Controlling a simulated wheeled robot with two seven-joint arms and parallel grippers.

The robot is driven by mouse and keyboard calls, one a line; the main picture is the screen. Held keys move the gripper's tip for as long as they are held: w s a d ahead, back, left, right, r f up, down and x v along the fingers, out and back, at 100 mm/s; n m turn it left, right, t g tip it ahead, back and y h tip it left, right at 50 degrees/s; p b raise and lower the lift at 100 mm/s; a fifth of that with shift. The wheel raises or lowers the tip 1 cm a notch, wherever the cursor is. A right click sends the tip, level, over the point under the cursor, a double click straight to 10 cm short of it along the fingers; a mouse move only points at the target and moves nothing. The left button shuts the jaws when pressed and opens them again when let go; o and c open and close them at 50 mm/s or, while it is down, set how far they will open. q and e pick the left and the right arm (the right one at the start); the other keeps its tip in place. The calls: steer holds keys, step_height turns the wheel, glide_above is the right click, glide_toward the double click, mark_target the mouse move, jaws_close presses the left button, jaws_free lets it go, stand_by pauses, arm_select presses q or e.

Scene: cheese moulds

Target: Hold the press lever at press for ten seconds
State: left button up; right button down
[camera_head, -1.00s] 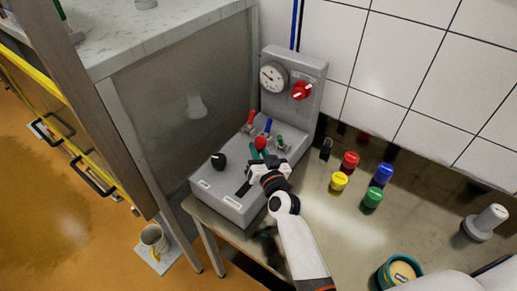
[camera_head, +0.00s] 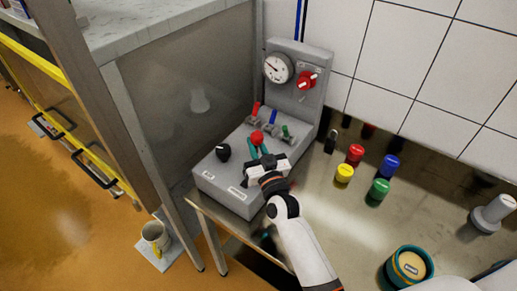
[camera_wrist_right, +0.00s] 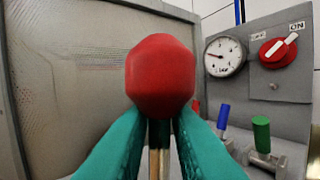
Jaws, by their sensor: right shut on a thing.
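The press lever has a red ball knob (camera_head: 257,138) on a thin metal stem and stands on the sloped top of the grey press console (camera_head: 240,197). In the right wrist view the red knob (camera_wrist_right: 160,78) fills the middle, with the stem below it. My right gripper (camera_head: 258,150) is shut on the lever; its teal fingers (camera_wrist_right: 160,130) hold the stem just under the knob. The lever's base is hidden. The pressure gauge (camera_head: 278,68) sits on the upright panel; its exact reading is too small to tell. My left gripper is out of view.
A red rotary switch (camera_head: 307,80) is beside the gauge, and a black knob (camera_head: 223,152) is on the console. Red, blue and green valve handles stand behind the lever. Yellow (camera_head: 344,173), red, blue and green capped items stand on the metal table to the right.

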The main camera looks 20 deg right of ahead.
steer(key=s+a+n+t+y+b, duration=0.2)
steer(key=s+a+n+y+b, duration=0.1)
steer(key=s+a+n+b, duration=0.1)
steer(key=shift+a+n+t+b, duration=0.4)
steer(key=shift+a+n, duration=0.2)
steer(key=shift+n, duration=0.6)
steer(key=c, duration=1.4)
jaws_free()
steer(key=shift+s+a+r, duration=0.1)
steer(key=shift+o, duration=0.8)
steer(key=shift+s+a, duration=0.15)
steer(key=shift+s, duration=0.05)
steer(key=b+v, duration=0.3)
steer(key=v, duration=0.9)
